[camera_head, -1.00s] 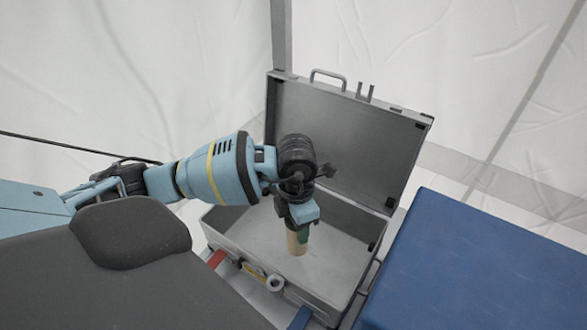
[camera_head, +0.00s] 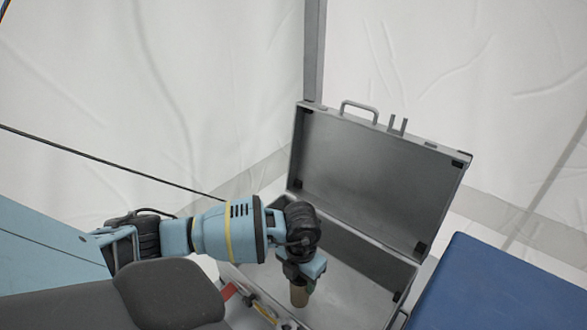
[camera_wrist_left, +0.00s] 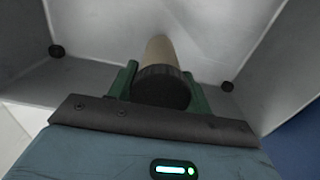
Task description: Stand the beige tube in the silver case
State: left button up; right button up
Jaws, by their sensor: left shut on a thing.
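The silver case (camera_head: 375,178) stands open, with its lid up at the back and its handle on top. My left gripper (camera_head: 300,283) is inside the case's opening, pointing down, and is shut on the beige tube (camera_head: 299,297). In the left wrist view the tube (camera_wrist_left: 160,50) has a dark ribbed cap and sits between the green fingers (camera_wrist_left: 160,88). It extends away towards the grey inside of the case (camera_wrist_left: 240,30). I cannot tell whether the tube's far end touches the case floor. My right gripper is not in view.
A blue flat-topped block (camera_head: 500,285) stands right of the case. White tent walls (camera_head: 150,90) and a grey pole (camera_head: 314,50) are behind it. A dark cable (camera_head: 110,170) crosses at left. The case floor around the tube looks clear.

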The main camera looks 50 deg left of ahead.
pick_arm(q)
jog(key=w+a+f, duration=0.2)
jog(key=a, duration=0.3)
jog(key=w+a+f+b, duration=0.1)
jog(key=w+a+f, duration=0.1)
jog(key=a, duration=0.4)
jog(key=shift+w+a+f, duration=0.3)
jog(key=shift+w+f, duration=0.05)
jog(key=shift+w, duration=0.25)
jog(key=shift+f, duration=0.1)
jog(key=o, duration=0.6)
jog(key=shift+f+b, duration=0.1)
jog(key=shift+b, duration=0.25)
jog(key=o, duration=0.4)
jog(key=shift+o, duration=0.2)
notch_tip(320, 180, up, 12)
jog(key=p, duration=0.1)
jog(key=shift+r+p, duration=0.2)
jog(key=shift+p, duration=0.15)
